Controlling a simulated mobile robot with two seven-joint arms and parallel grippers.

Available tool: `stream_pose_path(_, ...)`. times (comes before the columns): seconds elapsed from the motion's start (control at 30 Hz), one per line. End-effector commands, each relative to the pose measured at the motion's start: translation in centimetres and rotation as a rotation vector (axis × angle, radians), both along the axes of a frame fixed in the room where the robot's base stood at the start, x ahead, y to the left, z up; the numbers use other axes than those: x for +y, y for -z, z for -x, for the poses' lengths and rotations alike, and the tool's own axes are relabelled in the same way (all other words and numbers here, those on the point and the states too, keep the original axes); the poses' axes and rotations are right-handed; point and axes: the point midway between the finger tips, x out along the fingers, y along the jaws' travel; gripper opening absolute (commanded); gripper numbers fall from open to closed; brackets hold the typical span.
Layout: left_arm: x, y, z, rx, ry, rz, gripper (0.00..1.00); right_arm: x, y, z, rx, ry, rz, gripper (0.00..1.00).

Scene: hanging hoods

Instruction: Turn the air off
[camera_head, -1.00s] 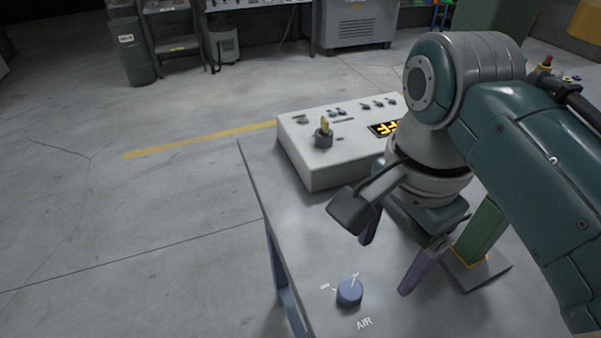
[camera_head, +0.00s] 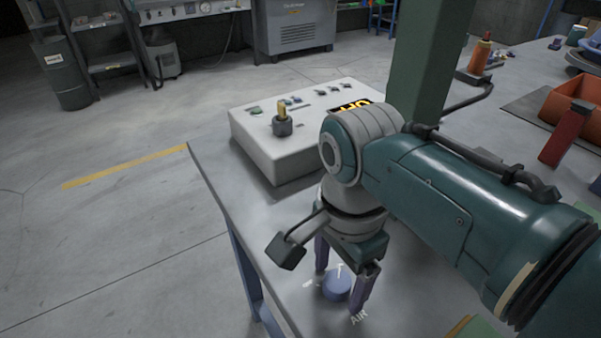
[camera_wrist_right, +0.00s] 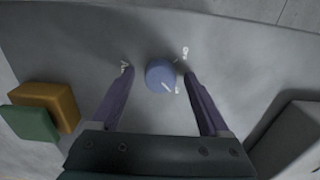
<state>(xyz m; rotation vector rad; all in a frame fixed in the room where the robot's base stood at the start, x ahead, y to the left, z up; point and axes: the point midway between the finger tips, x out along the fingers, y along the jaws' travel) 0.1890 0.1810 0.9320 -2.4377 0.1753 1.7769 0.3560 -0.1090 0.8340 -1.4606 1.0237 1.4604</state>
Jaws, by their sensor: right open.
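The blue round air knob (camera_head: 337,286) sits on the grey table, with white "AIR" lettering (camera_head: 359,317) beside it. My right gripper (camera_head: 339,283) is open and its two purple fingers stand on either side of the knob in the head view. My left gripper is not in view.
A white control box (camera_head: 290,130) with a key switch and a lit "OFF" display stands behind on the table (camera_head: 215,185). A green post (camera_head: 428,60) rises behind my right arm. An orange bin (camera_head: 573,108) is at the right. Floor is open at left.

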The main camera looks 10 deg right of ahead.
Motion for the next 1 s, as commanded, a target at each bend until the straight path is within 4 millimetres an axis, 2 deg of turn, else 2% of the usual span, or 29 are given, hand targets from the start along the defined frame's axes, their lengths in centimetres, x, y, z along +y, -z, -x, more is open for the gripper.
stream_pose_path(0.17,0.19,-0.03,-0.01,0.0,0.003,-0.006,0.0,-0.02,-0.05,-0.01,0.0,0.0,0.0,0.8)
stream_pose_path(0.87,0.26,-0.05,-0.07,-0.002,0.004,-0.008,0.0,-0.03,-0.06,0.01,0.001,0.0,0.0,0.02)
stream_pose_path(1.0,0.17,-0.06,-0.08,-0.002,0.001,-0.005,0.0,-0.02,-0.06,0.02,0.001,-0.001,0.0,0.0)
